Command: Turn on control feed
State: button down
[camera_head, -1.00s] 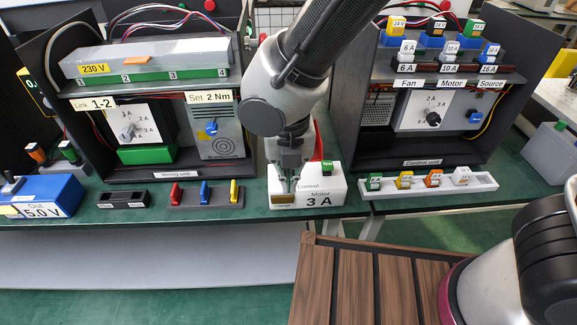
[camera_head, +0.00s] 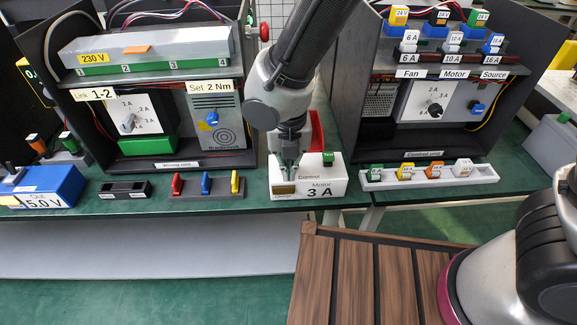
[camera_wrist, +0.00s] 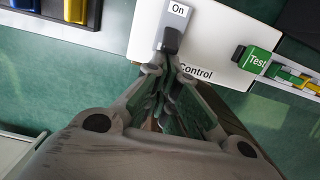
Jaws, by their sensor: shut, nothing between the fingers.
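The control feed is a white box (camera_head: 330,182) marked "Control" and "Motor 3 A", standing on the green bench. In the wrist view the box top (camera_wrist: 215,45) carries a grey switch plate (camera_wrist: 160,35) with an "On" label (camera_wrist: 178,10) at its upper end. A dark switch lever (camera_wrist: 172,40) sits on the plate just below that label. My gripper (camera_head: 290,177) points down over the left part of the box. Its closed fingertips (camera_wrist: 168,68) are empty and appear just below the lever; I cannot tell whether they touch it.
A green "Test" block (camera_wrist: 258,60) sits on the box's right side. A red part (camera_head: 317,135) stands behind the box. Left is a rack of coloured levers (camera_head: 206,190); right is a white tray of coloured blocks (camera_head: 430,176). Two dark cabinets flank my arm.

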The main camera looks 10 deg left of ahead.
jog(key=shift+w+r+g, duration=0.3)
jog(key=shift+g, duration=0.5)
jog(key=shift+w+a+r+g+h, duration=0.25)
jog(key=shift+w+g, duration=0.2)
jog(key=shift+g, duration=0.25)
jog(key=shift+w+r, duration=0.25)
jog(key=shift+r, duration=0.05)
jog(key=shift+w+a+r, duration=0.15)
jog(key=shift+w, duration=0.5)
jog(key=shift+r, duration=0.15)
jog(key=shift+r, duration=0.7)
